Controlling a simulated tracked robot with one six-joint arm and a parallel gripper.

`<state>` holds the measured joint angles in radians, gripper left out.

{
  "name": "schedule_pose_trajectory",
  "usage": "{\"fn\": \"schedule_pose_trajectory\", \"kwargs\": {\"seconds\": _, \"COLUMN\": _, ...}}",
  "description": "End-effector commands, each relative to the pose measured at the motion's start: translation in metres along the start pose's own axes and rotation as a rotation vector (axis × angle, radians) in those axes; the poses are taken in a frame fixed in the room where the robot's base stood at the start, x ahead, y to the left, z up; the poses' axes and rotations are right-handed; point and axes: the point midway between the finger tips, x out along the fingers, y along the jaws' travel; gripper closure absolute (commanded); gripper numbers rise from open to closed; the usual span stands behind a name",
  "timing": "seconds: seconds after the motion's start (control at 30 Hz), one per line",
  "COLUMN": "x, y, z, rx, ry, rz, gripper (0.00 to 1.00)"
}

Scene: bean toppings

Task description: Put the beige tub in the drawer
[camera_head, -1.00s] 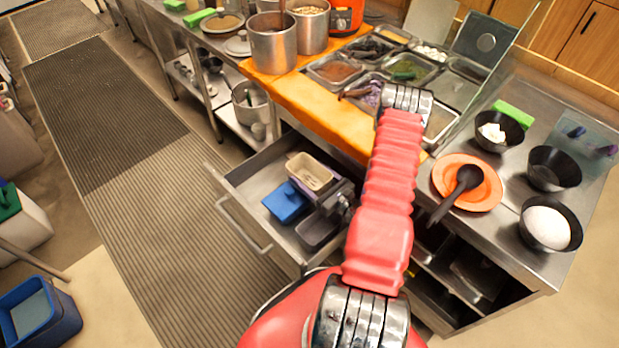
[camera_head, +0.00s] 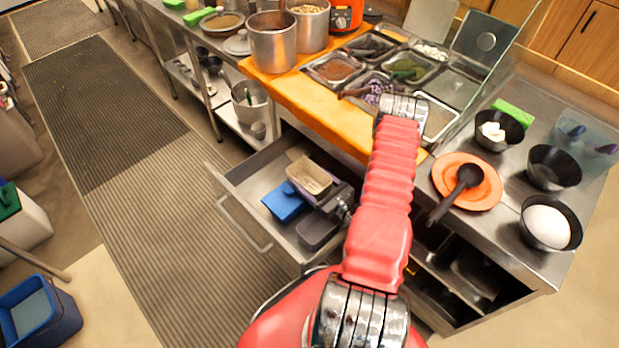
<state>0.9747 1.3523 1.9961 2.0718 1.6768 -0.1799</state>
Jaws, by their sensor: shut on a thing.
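The beige tub (camera_head: 309,175) is over the open drawer (camera_head: 236,172), at the drawer's right half. It is a small rectangular open container. My gripper (camera_head: 322,190) is at the tub's near right side, shut on it; the fingertips are partly hidden by the tub and the wrist. A blue tub (camera_head: 285,203) and a dark grey tub (camera_head: 317,230) are in the drawer close beside and below the gripper. I cannot tell whether the beige tub touches the drawer floor.
The orange counter edge (camera_head: 330,112) with topping pans is behind the drawer. An orange plate (camera_head: 482,193) with a black ladle (camera_head: 468,177) and several black bowls stand on the right counter. The drawer's left part is bare.

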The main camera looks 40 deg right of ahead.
Motion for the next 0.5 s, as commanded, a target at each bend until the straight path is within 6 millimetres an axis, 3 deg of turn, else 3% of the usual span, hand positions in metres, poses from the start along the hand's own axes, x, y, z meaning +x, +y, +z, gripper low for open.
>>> {"fn": "schedule_pose_trajectory", "kwargs": {"seconds": 0.27, "x": 0.0001, "y": -0.0001, "z": -0.0001, "rx": 0.000, "ry": 0.000, "rz": 0.000, "gripper": 0.12}}
{"fn": "schedule_pose_trajectory", "kwargs": {"seconds": 0.5, "x": 0.0001, "y": -0.0002, "z": 0.0001, "rx": -0.001, "ry": 0.000, "rz": 0.000, "gripper": 0.10}}
